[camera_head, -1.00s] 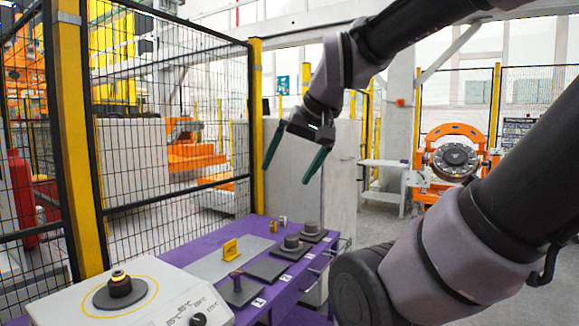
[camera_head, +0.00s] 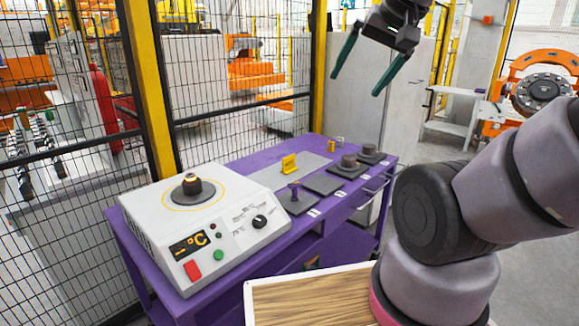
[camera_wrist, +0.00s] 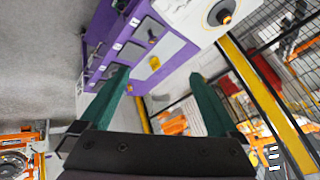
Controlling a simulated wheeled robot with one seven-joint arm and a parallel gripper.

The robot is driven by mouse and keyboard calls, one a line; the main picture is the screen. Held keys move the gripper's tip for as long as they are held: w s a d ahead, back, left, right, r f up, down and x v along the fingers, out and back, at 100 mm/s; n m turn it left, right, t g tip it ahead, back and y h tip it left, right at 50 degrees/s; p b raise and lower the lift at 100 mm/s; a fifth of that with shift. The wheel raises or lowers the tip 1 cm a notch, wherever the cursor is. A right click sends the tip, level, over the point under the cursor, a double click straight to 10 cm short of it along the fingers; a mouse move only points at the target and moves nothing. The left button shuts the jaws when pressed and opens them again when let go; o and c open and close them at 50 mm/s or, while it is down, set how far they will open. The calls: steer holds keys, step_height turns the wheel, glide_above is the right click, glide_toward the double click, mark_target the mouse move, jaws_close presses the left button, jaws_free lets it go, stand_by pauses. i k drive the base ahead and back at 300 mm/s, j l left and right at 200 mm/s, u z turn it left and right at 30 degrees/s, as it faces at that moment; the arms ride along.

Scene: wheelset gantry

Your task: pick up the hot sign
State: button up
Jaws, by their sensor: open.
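A small yellow sign (camera_head: 289,164) stands upright on a grey plate (camera_head: 268,178) on the purple bench (camera_head: 240,160). Its lettering is too small to read, so I cannot confirm that it says hot. It also shows as a small yellow patch in the wrist view (camera_wrist: 154,63), between the fingers. My gripper (camera_head: 355,86) is open and empty, with its green fingers pointing down. It is above and beyond the bench in the head view, clear of the sign. The wrist view shows both fingers (camera_wrist: 159,75) spread apart.
A white heater (camera_head: 215,232) with a dark ring part (camera_head: 192,189) stands on the bench's near end. Dark pads with a purple-topped piece (camera_head: 294,190) and grey round parts (camera_head: 349,161) lie right of the sign. Mesh fencing (camera_head: 240,110) stands behind the bench.

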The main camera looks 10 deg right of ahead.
mark_target(288, 162)
steer(key=i+l+u, duration=0.45)
steer(key=l, duration=0.25)
steer(key=l+u, duration=0.25)
steer(key=l, duration=0.15)
steer(key=i+l+u, duration=0.2)
steer(key=l, duration=0.2)
steer(key=l+u, duration=0.25)
steer(key=l, duration=0.15)
